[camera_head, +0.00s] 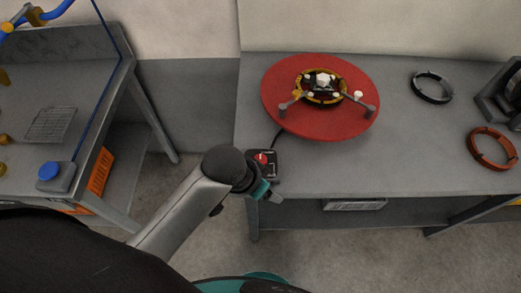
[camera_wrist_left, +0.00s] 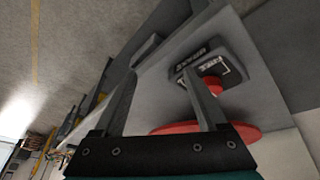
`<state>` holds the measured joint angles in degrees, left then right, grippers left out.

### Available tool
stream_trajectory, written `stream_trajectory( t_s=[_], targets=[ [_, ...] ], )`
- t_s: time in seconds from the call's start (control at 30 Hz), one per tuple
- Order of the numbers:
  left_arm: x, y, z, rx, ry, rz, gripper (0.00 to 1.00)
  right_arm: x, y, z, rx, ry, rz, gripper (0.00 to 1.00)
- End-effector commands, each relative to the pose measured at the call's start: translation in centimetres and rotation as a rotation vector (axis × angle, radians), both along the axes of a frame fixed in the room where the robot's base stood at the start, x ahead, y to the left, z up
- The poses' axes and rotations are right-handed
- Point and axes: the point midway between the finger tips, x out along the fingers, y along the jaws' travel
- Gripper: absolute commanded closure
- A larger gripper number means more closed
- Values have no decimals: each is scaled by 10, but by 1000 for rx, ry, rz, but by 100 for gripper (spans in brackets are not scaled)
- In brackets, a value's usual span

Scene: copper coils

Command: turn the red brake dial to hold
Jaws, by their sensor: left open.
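The red brake dial (camera_head: 261,157) sits on a small dark brake box (camera_head: 273,157) at the front left corner of the grey table. In the left wrist view the dial (camera_wrist_left: 214,85) shows partly behind one finger, and the box (camera_wrist_left: 228,58) carries white lettering that reads BRAKE. The dial's exact setting is too small to tell. My left gripper (camera_wrist_left: 160,66) is open and empty, with one finger overlapping the box and dial in that view. In the head view the left gripper (camera_head: 272,194) is just in front of the box, partly hidden by my wrist. My right gripper is out of view.
A red turntable (camera_head: 350,128) with a yellow-rimmed hub stands on the table (camera_head: 420,150) behind the box. A black ring (camera_head: 432,87) and a copper coil (camera_head: 492,149) lie to the right. Another bench (camera_head: 95,95) with a blue button (camera_head: 49,170) stands left.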

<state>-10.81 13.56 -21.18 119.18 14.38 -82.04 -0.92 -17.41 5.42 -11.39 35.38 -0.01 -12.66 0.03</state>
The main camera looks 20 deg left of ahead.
Motion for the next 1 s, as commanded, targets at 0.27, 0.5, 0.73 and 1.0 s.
stream_trajectory(
  t_s=[0.27, 0.5, 0.73, 1.0],
  targets=[
    [40, -39, 45, 15, -8, -299, 26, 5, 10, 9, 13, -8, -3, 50],
    [62, -30, 79, 129, 51, -508, 26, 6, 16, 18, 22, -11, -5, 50],
    [81, 8, 110, 266, 141, -601, 26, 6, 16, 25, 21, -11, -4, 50],
    [90, 37, 130, 338, 207, -616, 26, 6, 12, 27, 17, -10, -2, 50]
  ],
)
